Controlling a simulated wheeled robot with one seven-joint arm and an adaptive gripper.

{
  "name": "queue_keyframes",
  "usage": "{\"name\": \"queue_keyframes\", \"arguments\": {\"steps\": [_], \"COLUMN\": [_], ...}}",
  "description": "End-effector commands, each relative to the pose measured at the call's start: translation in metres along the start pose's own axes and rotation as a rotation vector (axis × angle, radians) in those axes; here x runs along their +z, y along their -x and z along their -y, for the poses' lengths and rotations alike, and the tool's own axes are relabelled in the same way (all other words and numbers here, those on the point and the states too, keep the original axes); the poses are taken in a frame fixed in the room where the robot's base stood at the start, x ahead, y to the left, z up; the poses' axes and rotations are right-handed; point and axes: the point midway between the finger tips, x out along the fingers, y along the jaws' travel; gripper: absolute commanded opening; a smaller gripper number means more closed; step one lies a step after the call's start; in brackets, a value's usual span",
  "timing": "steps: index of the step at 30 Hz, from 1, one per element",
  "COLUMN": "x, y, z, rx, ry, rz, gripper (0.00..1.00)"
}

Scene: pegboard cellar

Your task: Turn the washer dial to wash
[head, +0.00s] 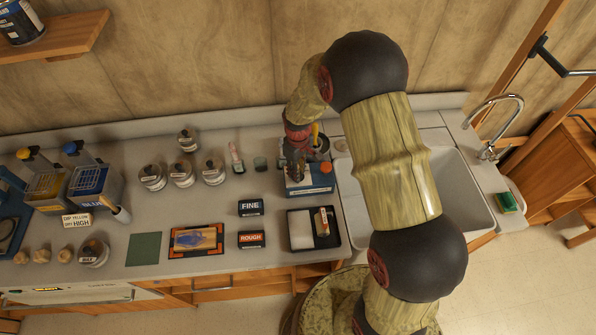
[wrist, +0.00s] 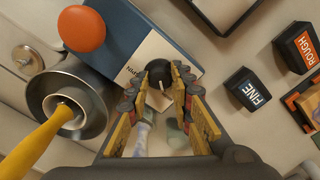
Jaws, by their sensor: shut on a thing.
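The washer is a small blue box with a white panel (head: 310,186), standing on the counter left of the sink. In the wrist view, its blue side (wrist: 130,30) carries a round orange button (wrist: 82,28), and its white panel carries a black round dial (wrist: 160,72). My gripper (wrist: 163,84) is shut on the dial, with one finger on each side of it. A pale mark shows on the dial near the fingertips. Part of a printed word shows beside the dial, but the dial's setting cannot be read. In the head view my gripper (head: 297,170) hides the dial.
A metal pot (wrist: 68,98) with a yellow handle stands close beside the washer. FINE (head: 250,207) and ROUGH (head: 251,239) blocks and a black tray (head: 330,240) lie in front. Jars (head: 183,174) stand to the left. The white sink (head: 462,200) is at right.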

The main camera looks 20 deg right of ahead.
Motion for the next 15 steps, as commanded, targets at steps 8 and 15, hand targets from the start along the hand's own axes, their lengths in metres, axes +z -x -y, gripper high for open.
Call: {"name": "queue_keyframes", "arguments": {"steps": [8,15], "x": [-0.0016,-0.0016], "y": [0.0013,0.0013], "z": [-0.0006,-0.0006], "rx": [0.002,0.002], "ry": [0.054,0.059], "rz": [-0.004,-0.003], "gripper": [0.0,0.0]}}
